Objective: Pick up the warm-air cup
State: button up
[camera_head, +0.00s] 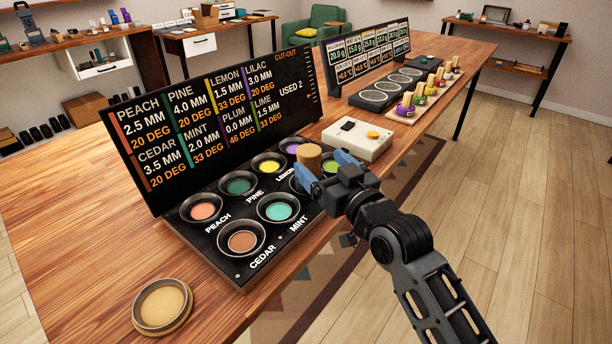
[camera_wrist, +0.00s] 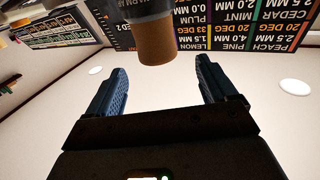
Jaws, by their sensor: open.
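A small upright cylinder with a tan, cork-like top (camera_head: 308,157), taken as the warm-air cup, stands at the far right of the black panel. In the wrist view, which is upside down, its tan end (camera_wrist: 157,42) and a grey body with faint lettering (camera_wrist: 140,9) show, cut off by the frame edge. My gripper (camera_head: 325,167) is open with blue fingers beside it. In the wrist view the cup lies between the finger lines, at or just beyond the fingertips (camera_wrist: 157,64). The head view hides the cup's lower part behind a finger.
The black panel (camera_head: 220,262) holds several coloured wells under an upright display board (camera_head: 150,165). A white box with a yellow button (camera_head: 357,140) stands just behind my gripper. A round tan dish (camera_head: 161,305) sits at the near left. The wooden table (camera_head: 75,235) is clear at left.

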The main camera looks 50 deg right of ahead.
aim_at(316, 156)
jog(key=p+x, duration=0.1)
jog(key=x, duration=0.5)
jog(key=shift+w+d, duration=0.2)
jog(key=shift+c, duration=0.2)
grip_shut()
dwell(0.4)
